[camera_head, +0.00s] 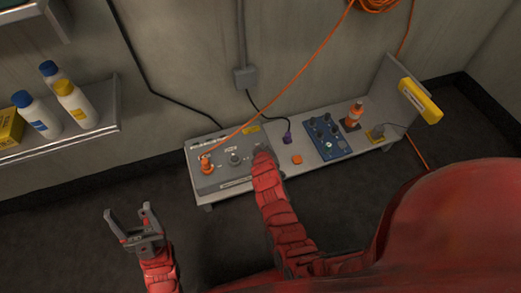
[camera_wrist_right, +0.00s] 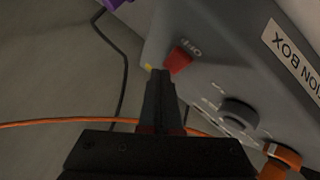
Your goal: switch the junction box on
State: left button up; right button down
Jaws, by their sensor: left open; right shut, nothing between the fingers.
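The grey junction box (camera_head: 222,180) sits at the left end of the low bench, and its face with part of the "ION BOX" label also shows in the right wrist view (camera_wrist_right: 215,70). A red switch (camera_wrist_right: 178,59) is near the box's edge, with small markings beside it; its position is unclear. My right gripper (camera_wrist_right: 160,76) is shut and empty, its tips close by the red switch; I cannot tell whether they touch. In the head view the right gripper (camera_head: 261,152) hides the box's right end. My left gripper (camera_head: 130,214) is open and empty, left of the bench.
The box carries a dark knob (camera_wrist_right: 240,112) and an orange plug (camera_head: 206,163) with an orange cable. A purple connector (camera_head: 287,138), an orange button (camera_head: 297,160) and a blue panel (camera_head: 328,137) are to the right. A shelf with bottles (camera_head: 75,103) hangs at left.

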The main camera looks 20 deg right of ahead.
jog(key=shift+f, duration=0.1)
dwell(0.5)
jog(key=shift+f+b, duration=0.3)
jog(key=shift+b, duration=0.05)
jog(key=shift+f, duration=0.2)
jog(key=shift+r, duration=0.1)
dwell(0.5)
jog(key=shift+r+p, duration=0.35)
jog(key=shift+p, duration=0.05)
jog(key=shift+s, duration=0.1)
jog(key=shift+r, duration=0.1)
jog(key=r+p, duration=0.5)
jog(key=shift+s+r, duration=0.1)
jog(key=shift+s, duration=0.2)
